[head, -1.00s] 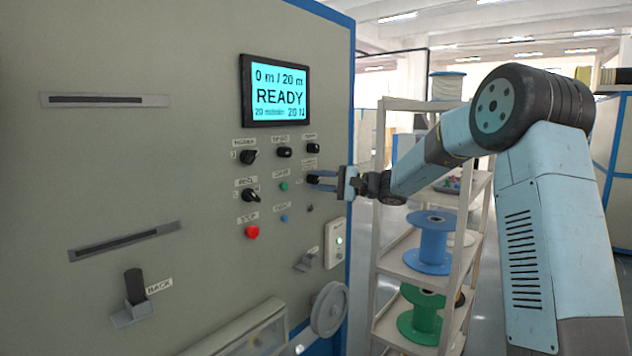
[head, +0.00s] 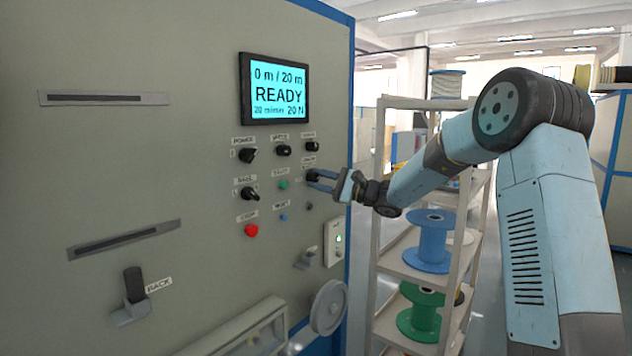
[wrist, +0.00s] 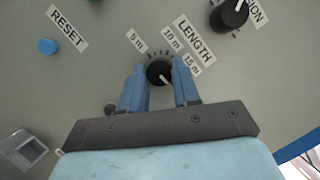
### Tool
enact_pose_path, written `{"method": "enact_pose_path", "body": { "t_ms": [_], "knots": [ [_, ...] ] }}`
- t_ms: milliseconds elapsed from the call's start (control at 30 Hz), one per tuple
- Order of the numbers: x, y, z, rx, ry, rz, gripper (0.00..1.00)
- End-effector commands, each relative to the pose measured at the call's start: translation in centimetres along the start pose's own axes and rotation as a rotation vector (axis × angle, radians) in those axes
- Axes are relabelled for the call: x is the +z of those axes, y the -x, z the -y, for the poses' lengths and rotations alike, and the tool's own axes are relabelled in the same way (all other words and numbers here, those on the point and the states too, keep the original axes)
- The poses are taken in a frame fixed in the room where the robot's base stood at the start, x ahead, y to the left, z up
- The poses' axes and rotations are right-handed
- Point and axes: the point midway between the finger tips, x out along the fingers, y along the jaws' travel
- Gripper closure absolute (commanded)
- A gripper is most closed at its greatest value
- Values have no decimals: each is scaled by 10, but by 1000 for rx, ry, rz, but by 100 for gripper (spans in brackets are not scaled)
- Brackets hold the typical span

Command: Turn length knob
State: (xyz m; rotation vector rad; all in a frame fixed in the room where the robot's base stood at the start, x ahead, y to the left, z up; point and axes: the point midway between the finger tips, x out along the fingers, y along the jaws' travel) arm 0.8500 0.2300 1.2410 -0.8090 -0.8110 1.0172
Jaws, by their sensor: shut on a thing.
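The length knob (wrist: 160,72) is a small round black knob with a white mark, on the grey panel under the tilted LENGTH label (wrist: 195,38). Labels 5 m, 10 m and 15 m stand around it. The white mark shows on the knob's lower right in the wrist view. My gripper (wrist: 161,76) has its two blue fingers on either side of the knob, shut on it. In the head view my gripper (head: 314,180) reaches the panel from the right and largely hides the knob. The screen (head: 277,92) reads 0 m / 20 m and READY.
Close by are the RESET button (wrist: 47,46), the tension knob (wrist: 233,14), a green button (head: 283,185) and a red stop button (head: 251,230). A spool rack with a blue spool (head: 429,240) stands right of the panel, below my arm.

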Motion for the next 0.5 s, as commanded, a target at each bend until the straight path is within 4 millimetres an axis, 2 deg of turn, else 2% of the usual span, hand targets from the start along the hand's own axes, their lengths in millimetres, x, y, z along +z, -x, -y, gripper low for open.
{"method": "enact_pose_path", "body": {
  "t_ms": [200, 233, 500],
  "knots": [
    [-4, 3, -2, 3, -3, -8, 99],
    [-4, 3, -2, 3, -3, -8, 68],
    [-1, 1, -1, 2, -1, -3, 44]
  ]
}}
